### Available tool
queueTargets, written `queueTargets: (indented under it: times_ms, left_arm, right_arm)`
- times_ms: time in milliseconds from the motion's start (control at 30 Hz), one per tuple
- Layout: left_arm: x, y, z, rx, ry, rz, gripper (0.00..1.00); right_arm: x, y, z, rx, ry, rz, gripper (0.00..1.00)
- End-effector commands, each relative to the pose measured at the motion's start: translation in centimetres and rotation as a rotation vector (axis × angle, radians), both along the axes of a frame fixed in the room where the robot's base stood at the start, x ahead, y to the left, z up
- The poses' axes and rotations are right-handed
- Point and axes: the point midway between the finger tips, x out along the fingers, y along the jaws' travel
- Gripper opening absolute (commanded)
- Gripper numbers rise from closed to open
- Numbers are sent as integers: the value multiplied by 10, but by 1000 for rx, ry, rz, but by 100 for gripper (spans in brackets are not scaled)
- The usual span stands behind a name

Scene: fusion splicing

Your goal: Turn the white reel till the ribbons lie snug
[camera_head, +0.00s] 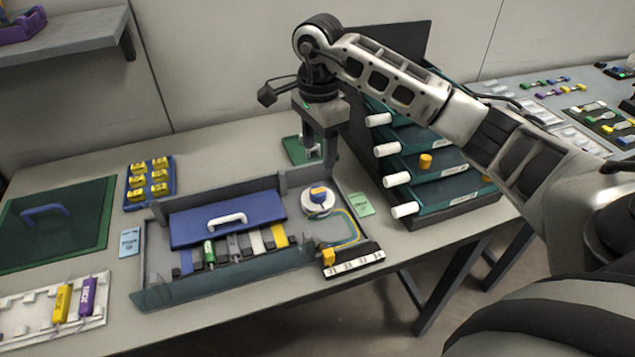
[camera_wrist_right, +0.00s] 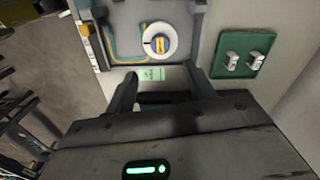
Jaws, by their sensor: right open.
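The white reel (camera_head: 316,208) sits in the back right corner of the open grey tray (camera_head: 153,255), with a yellow-and-blue knob (camera_head: 319,193) on top. Yellow and blue ribbons (camera_head: 352,225) run from the reel in a loose loop along the tray's right end. The wrist view shows the reel (camera_wrist_right: 151,55) and ribbons (camera_wrist_right: 112,50) beyond the fingertips. My right gripper (camera_head: 320,155) is open and empty, pointing down above and behind the reel, not touching it. It also shows in the wrist view (camera_wrist_right: 163,82). My left gripper is out of view.
A blue lid with a white handle (camera_head: 228,220) lies over the tray's middle. A pale green card (camera_head: 361,204) lies right of the tray. A dark rack (camera_head: 450,210) with white rolls stands to the right. A green plate (camera_head: 298,150) with clips lies behind.

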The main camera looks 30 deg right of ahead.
Motion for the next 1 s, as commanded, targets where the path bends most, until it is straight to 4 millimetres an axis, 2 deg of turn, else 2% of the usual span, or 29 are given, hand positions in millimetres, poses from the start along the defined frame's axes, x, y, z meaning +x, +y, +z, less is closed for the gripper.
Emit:
queueTargets:
  times_ms: [100,300,500,700,933,967,1000]
  left_arm:
    - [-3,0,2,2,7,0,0]
    - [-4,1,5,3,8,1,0]
    - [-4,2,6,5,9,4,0]
    - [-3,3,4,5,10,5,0]
    - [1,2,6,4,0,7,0]
    - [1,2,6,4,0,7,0]
    - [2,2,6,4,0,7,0]
  right_arm:
    - [-1,1,-27,3,7,2,54]
    - [-1,1,-69,4,5,0,54]
    - [0,1,-96,5,2,0,54]
    - [0,1,-106,4,-1,1,54]
    - [0,1,-107,3,-1,1,54]
    - [0,1,-107,4,-1,1,48]
    - [0,1,-107,3,-1,1,37]
